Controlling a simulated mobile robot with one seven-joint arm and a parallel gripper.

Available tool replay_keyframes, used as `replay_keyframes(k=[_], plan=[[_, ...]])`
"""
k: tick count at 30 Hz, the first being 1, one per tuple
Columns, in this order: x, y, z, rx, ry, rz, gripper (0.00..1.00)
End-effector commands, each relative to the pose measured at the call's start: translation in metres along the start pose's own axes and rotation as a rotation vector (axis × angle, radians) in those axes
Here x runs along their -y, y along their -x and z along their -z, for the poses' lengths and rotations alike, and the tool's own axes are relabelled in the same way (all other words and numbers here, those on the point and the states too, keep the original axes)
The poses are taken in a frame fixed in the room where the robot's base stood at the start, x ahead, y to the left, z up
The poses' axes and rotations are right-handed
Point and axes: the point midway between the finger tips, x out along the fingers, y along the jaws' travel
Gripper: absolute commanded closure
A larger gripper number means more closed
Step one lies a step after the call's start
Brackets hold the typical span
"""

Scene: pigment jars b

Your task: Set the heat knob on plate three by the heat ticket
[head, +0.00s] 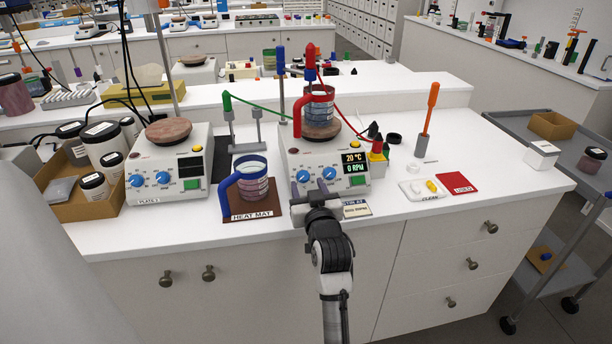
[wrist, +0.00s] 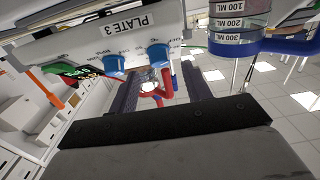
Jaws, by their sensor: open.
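Plate three (head: 290,160) is the white hot plate right of centre, its display (head: 354,163) reading 20 °C and 0 RPM. Its front has two blue knobs, the left one (head: 302,175) and the right one (head: 329,173). In the wrist view its label (wrist: 128,25) reads PLATE 3. My gripper (head: 309,187) is open and empty, close in front of the left knob. In the wrist view that knob (wrist: 158,55) lies between the finger directions, apparently just past the tips. The ticket (head: 356,208) lies on the counter right of my gripper; its writing is too small to read.
A red-handled beaker (head: 318,108) stands on plate three. A blue-handled beaker (head: 252,180) stands on the brown heat mat (head: 270,222) at left. Another hot plate (head: 140,170) is further left. A white tray (head: 424,190) and red card (head: 457,183) lie right; the counter's right end is mostly clear.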

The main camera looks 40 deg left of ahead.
Motion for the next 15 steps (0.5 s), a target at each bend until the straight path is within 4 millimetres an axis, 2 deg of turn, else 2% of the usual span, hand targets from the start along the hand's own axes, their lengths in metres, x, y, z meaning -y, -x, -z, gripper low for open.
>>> replay_keyframes(k=[3,6,15], plan=[[0.000,-0.017,0.002,0.001,0.000,0.000,0.51],[0.000,-0.025,0.001,0.000,0.000,0.000,0.51],[0.000,-0.031,0.000,0.000,0.000,0.000,0.51]])
